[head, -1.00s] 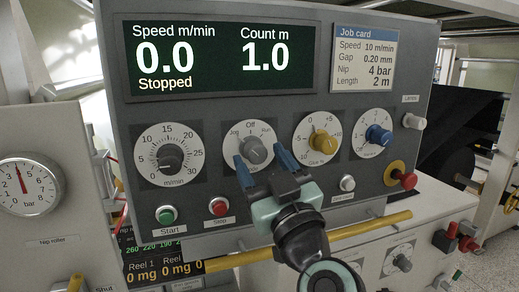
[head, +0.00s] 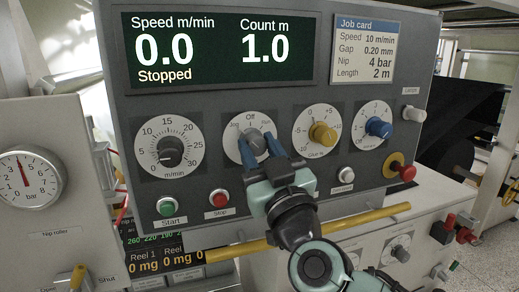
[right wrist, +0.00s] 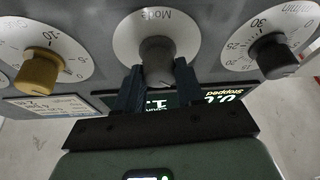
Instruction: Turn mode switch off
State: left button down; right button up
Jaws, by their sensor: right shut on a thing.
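The mode switch (head: 255,142) is a grey knob on a white dial marked Jog, Off and Run, on the grey control panel (head: 225,120). My right gripper (head: 259,148) has its two blue fingers on either side of the knob and is shut on it. In the right wrist view the grey knob (right wrist: 157,60) sits between the dark fingers (right wrist: 157,85) of this gripper, upside down with its Mode label. The fingers partly hide the knob, and I cannot tell clearly which mark it points at. My left gripper is not in view.
Start (head: 167,206) and Stop (head: 219,197) buttons sit below. A yellow bar (head: 350,228) crosses under the panel. The display (head: 215,50) reads Stopped, speed 0.0.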

jog(key=m+h, duration=0.1)
jog(key=m, duration=0.1)
jog(key=m+h, duration=0.1)
jog(key=m, duration=0.2)
jog(key=shift+t+h, duration=0.3)
jog(key=shift+t, duration=0.1)
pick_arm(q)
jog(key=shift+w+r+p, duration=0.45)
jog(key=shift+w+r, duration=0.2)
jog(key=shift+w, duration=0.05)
pick_arm(e)
jog(key=shift+a+m+h, duration=0.1)
jog(key=shift+m+h, duration=0.9)
jog(key=shift+m, duration=0.8)
jog(key=shift+m+h, duration=1)
jog(key=shift+m, duration=0.8)
jog(key=o, duration=1)
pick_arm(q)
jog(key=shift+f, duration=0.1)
pick_arm(e)
jog(key=shift+o, duration=0.2)
jog(key=shift+s, duration=0.1)
jog(key=shift+s+f, duration=0.2)
jog(key=shift+s, duration=0.05)
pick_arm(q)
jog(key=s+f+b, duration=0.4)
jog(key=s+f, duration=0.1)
pick_arm(e)
jog(key=v, duration=1.2)
jog(key=shift+s, duration=0.35)
